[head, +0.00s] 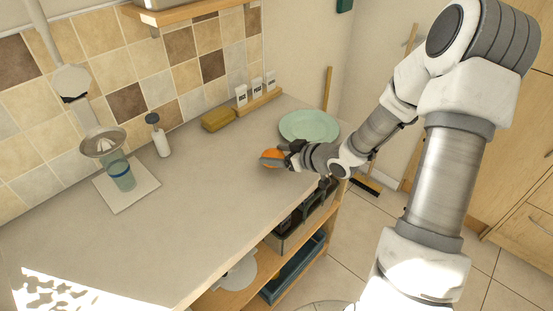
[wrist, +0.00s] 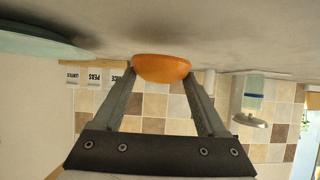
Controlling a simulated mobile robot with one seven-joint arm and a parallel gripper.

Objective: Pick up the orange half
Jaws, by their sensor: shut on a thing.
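The orange half (head: 271,158) is at my gripper's tip, over the counter in front of the pale green plate. In the wrist view the orange half (wrist: 162,68) sits between the two fingertips, its rounded orange skin showing. My gripper (head: 286,155) is shut on it, with a finger on each side (wrist: 160,80). The wrist view is upside down, with the counter at the top. I cannot tell whether the orange half touches the counter or is slightly above it.
The green plate (head: 310,126) lies close behind my gripper. Labelled white containers (head: 256,88) and a yellow sponge-like block (head: 218,119) stand along the wall. The counter's middle is clear.

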